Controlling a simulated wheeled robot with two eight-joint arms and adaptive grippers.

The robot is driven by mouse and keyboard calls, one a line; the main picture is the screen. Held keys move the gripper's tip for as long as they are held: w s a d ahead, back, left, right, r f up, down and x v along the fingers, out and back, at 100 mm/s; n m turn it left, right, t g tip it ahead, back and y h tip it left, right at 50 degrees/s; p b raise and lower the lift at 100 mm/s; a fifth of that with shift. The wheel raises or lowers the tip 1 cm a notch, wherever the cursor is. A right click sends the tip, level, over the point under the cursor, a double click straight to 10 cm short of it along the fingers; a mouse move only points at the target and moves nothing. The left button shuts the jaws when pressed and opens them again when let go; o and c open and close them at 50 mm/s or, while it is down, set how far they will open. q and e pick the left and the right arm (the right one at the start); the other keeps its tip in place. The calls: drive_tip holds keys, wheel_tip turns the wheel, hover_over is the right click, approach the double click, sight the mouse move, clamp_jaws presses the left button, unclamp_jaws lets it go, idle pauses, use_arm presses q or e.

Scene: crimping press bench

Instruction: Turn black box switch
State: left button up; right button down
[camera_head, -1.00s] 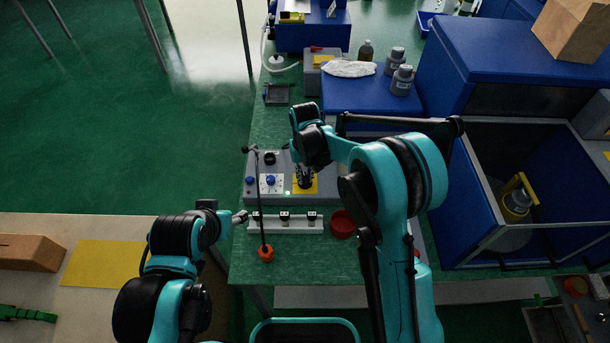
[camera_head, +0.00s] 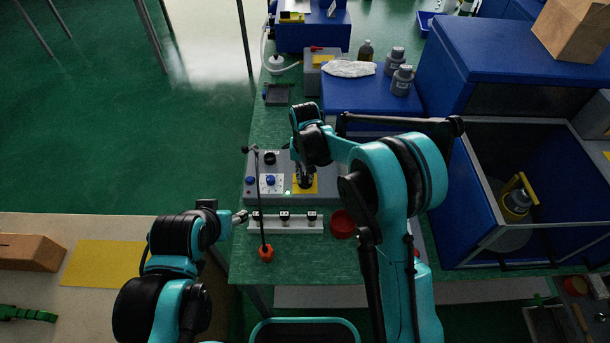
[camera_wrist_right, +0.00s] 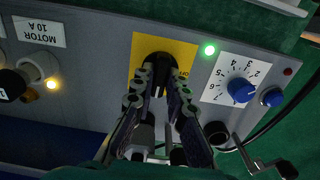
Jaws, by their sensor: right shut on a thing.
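The switch is a black rotary knob (camera_wrist_right: 156,66) on a yellow plate (camera_wrist_right: 178,52) on the face of a grey control box (camera_wrist_right: 105,62). The printing beside the knob is partly hidden. The yellow plate (camera_head: 314,186) also shows in the head view, with the knob mostly covered by my right gripper. My right gripper (camera_wrist_right: 158,86) points down at the plate and its two fingers are shut on the black knob. My left gripper (camera_head: 240,216) is at the left end of a white strip, away from the switch; its fingers are too small to read.
A green lamp (camera_wrist_right: 210,49) glows beside the yellow plate, near a blue dial (camera_wrist_right: 241,90). In the head view, a white strip with black clips (camera_head: 270,225) and a red bowl (camera_head: 342,224) lie in front of the box. A thin rod with an orange end (camera_head: 266,254) stands close by.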

sight(305, 178)
drive_tip(key=c, duration=1.5)
unclamp_jaws()
drive_tip(key=shift+c, duration=0.2)
wheel_tip(305, 178, up, 12)
